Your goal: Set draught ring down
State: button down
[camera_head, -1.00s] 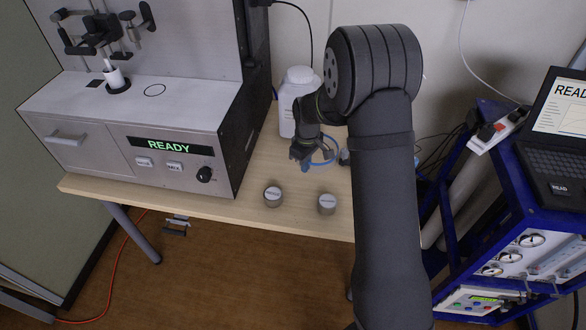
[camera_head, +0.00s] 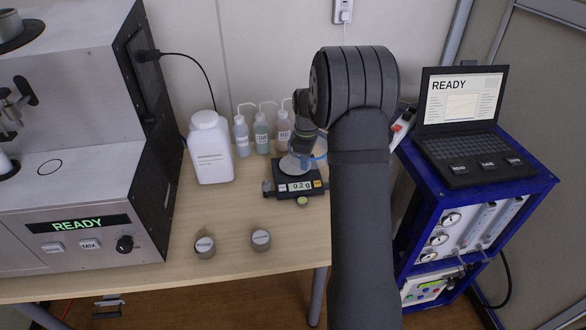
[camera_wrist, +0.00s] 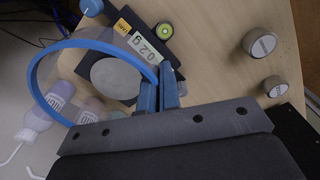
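The draught ring (camera_wrist: 42,68) is a clear ring with a blue rim, large in the wrist view. My gripper (camera_wrist: 160,86) is shut on its rim with two blue fingers. The balance (camera_head: 292,193) is black, reads 0.2 g and stands on the wooden table. Its round grey pan (camera_wrist: 114,79) shows through the ring in the wrist view. The ring is over or close to the balance; I cannot tell whether it touches. In the head view my arm and wrist hide most of the gripper, and only a little blue rim shows.
Several wash bottles (camera_head: 261,135) stand behind the balance. A white bottle (camera_head: 211,150) stands to their left. Two lidded tins (camera_head: 204,247) (camera_head: 261,240) sit near the front edge. The analyser (camera_head: 75,200) is at left, a blue cart with a laptop (camera_head: 462,130) at right.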

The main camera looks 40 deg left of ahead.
jog(key=w+d+r, duration=0.2)
jog(key=w+d, duration=0.2)
jog(key=w, duration=0.1)
send_over(291, 180)
notch_tip(291, 180, down, 8)
jog(key=shift+w+r, duration=0.1)
jog(key=shift+r, duration=0.15)
jog(key=shift+f, duration=1.9)
jog(key=shift+f, duration=0.15)
jog(key=shift+f, duration=0.35)
jog(key=shift+f, duration=0.2)
jog(key=c, duration=1.6)
grip_release()
jog(key=shift+c, duration=0.2)
